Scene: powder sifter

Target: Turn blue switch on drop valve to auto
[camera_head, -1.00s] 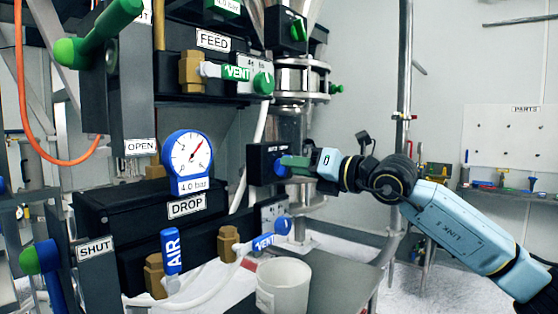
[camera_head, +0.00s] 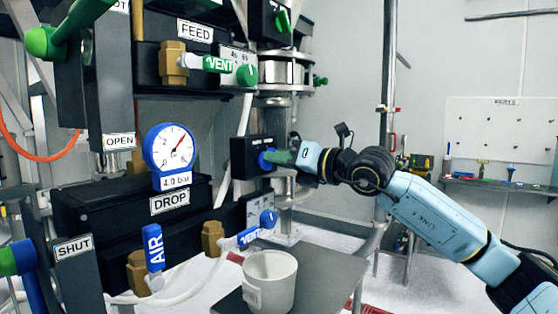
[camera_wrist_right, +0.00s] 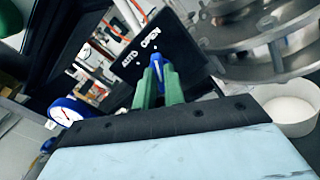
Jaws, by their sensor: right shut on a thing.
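A dark switch box (camera_head: 242,158) stands right of the blue pressure gauge (camera_head: 170,152) above the DROP label (camera_head: 170,203). The blue switch (camera_head: 264,160) is on the box's front. My right gripper (camera_head: 276,158) comes from the right, its green fingers shut on the switch. In the right wrist view, the blue switch (camera_wrist_right: 157,62) shows between the green fingertips (camera_wrist_right: 158,78). The box (camera_wrist_right: 150,40) carries the words AUTO and OPEN above the switch. The fingers hide part of the switch, and I cannot tell its exact setting. My left gripper is not in view.
A white cup (camera_head: 270,284) stands on a grey plate (camera_head: 325,262) below my right gripper. A metal post (camera_head: 389,75) rises behind my right arm.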

